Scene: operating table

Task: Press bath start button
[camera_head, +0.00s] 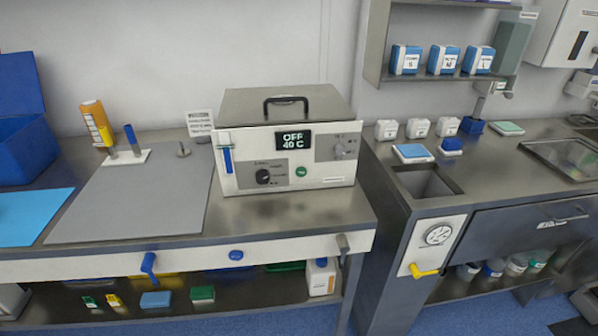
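The bath (285,150) is a white and steel box with a handled lid, standing at the right end of the left bench. Its display (293,140) reads "OFF 40 C". A round green button (301,171) sits on the front panel below the display; I take it to be the start button. A blue lever (227,158) is at the panel's left edge. The lid is shut. My gripper is not in this view.
A grey mat (140,200) lies left of the bath, with an orange bottle (96,122) behind it. A blue bin (24,150) stands far left. A blue handle (149,265) sticks out from the bench front. A sink bench (470,185) stands at right.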

